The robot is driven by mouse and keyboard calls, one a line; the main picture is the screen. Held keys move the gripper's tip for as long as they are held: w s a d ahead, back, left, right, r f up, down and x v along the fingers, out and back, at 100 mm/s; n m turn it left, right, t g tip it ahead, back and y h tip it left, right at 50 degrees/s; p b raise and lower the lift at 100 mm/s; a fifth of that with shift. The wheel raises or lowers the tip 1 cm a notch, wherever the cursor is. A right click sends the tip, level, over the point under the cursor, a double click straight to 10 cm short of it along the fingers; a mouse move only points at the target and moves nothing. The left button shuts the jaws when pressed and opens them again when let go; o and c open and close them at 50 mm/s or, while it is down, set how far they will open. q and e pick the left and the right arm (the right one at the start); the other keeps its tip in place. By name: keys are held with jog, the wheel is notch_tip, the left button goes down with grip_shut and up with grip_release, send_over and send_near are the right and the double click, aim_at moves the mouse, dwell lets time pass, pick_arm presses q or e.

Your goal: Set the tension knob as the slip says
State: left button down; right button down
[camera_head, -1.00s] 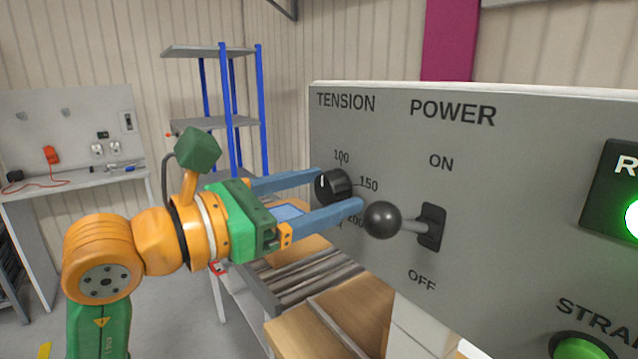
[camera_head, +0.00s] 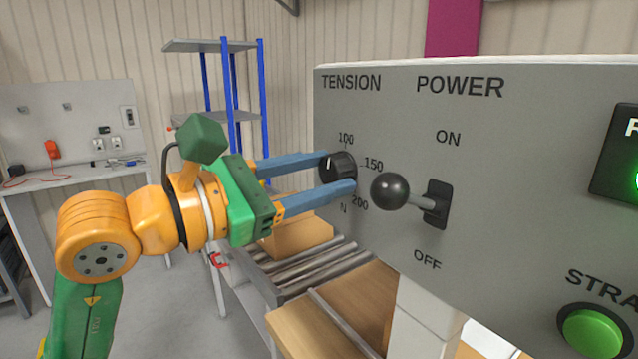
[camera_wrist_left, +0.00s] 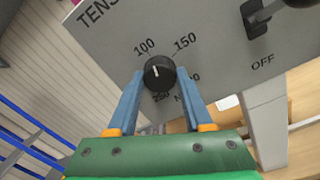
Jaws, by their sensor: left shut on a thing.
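The tension knob (camera_head: 343,165) is a black round dial with a white mark, on the grey panel (camera_head: 390,130) under the word TENSION. Its scale shows 100, 150 and 200. My left gripper (camera_head: 339,172) is shut on the knob, one blue finger on each side of it. In the left wrist view the knob (camera_wrist_left: 160,73) sits between the two fingertips, and its white mark points up, slightly left, close to the 100 side. The numbers below the knob are partly hidden by it and a finger. The slip cannot be made out in these views. My right gripper is out of view.
The power lever (camera_head: 391,190) with its black ball sticks out just right of the lower finger. A green button (camera_head: 592,331) is at the lower right. A roller conveyor (camera_head: 310,268) with a cardboard box (camera_head: 300,236) lies behind and below my arm.

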pick_arm(q)
jog(key=m+b, duration=0.1)
jog(key=m, duration=0.1)
jog(key=shift+f+m, duration=0.1)
jog(key=shift+m, duration=0.3)
jog(key=m+b, duration=0.1)
jog(key=m, duration=0.1)
jog(key=shift+m, duration=0.4)
jog(key=m+b, duration=0.1)
jog(key=m, duration=0.4)
jog(key=shift+r+m, duration=0.2)
jog(key=shift+m, duration=0.2)
jog(key=c, duration=0.5)
grip_release()
jog(key=shift+o, duration=1)
jog(key=shift+w+f, duration=0.1)
jog(key=shift+w, duration=0.05)
